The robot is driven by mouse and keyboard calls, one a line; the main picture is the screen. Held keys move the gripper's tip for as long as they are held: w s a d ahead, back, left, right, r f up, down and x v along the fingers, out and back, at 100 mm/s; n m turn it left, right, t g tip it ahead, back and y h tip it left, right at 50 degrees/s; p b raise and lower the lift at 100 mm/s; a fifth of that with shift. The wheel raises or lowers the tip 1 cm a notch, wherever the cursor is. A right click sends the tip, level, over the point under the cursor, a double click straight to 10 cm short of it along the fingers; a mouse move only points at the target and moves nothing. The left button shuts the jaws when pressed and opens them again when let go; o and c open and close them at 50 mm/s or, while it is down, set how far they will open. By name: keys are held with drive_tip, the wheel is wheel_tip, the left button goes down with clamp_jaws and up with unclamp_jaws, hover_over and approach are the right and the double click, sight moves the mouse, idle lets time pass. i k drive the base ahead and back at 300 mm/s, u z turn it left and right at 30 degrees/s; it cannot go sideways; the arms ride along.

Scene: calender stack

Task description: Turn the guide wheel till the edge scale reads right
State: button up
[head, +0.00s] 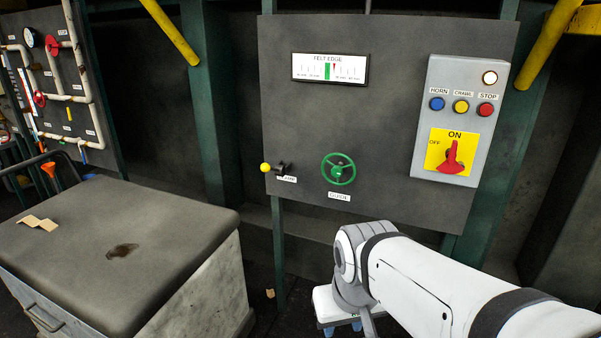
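The green guide wheel (339,170) is mounted on the dark panel, above a label reading GUIDE. The felt edge scale (330,69) is a white plate near the panel's top, with a green band near its middle. A thin red pointer (334,68) appears at or just right of the green band; its exact reading is too small to tell. A clamp lever (275,168) with a yellow knob sits left of the wheel. My white arm reaches in from the lower right, below the panel.
A grey control box (460,122) with HORN, CRAWL and STOP buttons and a red switch is on the panel's right. A grey-topped cabinet (110,245) stands at lower left. A pipe board (62,85) is far left. Yellow rails (170,32) slant nearby.

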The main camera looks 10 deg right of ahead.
sight(337, 172)
drive_tip(key=z, duration=0.05)
drive_tip(key=i, duration=1)
drive_tip(key=u, duration=0.05)
